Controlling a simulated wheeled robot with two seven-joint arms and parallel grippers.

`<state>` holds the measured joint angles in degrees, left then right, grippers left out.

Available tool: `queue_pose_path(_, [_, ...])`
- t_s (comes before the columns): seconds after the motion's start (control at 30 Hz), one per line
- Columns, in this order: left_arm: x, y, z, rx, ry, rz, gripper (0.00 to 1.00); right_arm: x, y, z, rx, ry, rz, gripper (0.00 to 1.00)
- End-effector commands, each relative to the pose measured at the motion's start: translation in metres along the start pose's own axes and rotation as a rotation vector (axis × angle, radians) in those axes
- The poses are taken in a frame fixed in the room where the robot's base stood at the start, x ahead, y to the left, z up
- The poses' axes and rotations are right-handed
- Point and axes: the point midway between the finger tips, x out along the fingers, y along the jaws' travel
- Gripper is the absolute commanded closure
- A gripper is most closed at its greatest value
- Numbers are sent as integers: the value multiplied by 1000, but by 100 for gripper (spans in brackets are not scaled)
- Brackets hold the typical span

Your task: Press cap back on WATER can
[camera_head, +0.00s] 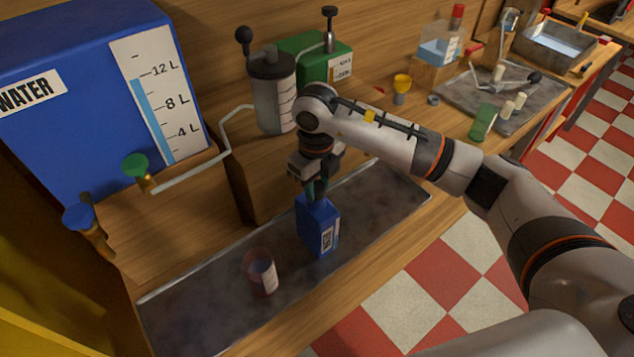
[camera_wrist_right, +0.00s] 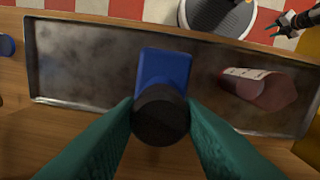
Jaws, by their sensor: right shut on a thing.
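The blue WATER can (camera_head: 318,228) stands upright on the dark metal tray (camera_head: 200,300) in the head view. The can also shows from above in the right wrist view (camera_wrist_right: 164,68). My right gripper (camera_head: 317,190) points down at the can's top. In the wrist view its teal fingers are shut on the black cap (camera_wrist_right: 160,115), which overlaps the near end of the can. I cannot tell whether the cap is seated or just above the neck. My left gripper (camera_wrist_right: 284,24) shows small at the top right of the wrist view; its opening is unclear.
A reddish clear cup with a label (camera_head: 261,272) is on the tray, left of the can. The large blue WATER tank (camera_head: 85,90) with its green-knobbed tap (camera_head: 135,165) stands at the left. A grey cylinder (camera_head: 272,90) and a green container (camera_head: 308,58) stand behind.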

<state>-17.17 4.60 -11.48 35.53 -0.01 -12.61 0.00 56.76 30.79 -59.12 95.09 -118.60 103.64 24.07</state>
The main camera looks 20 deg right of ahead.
Motion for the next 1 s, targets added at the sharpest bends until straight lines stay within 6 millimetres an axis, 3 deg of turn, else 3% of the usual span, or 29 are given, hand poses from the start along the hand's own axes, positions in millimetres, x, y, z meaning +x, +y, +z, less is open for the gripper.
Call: queue_pose_path(1.0, [6,-1,-1,-1,0,-1,64,2,0,0,0,1,0,87])
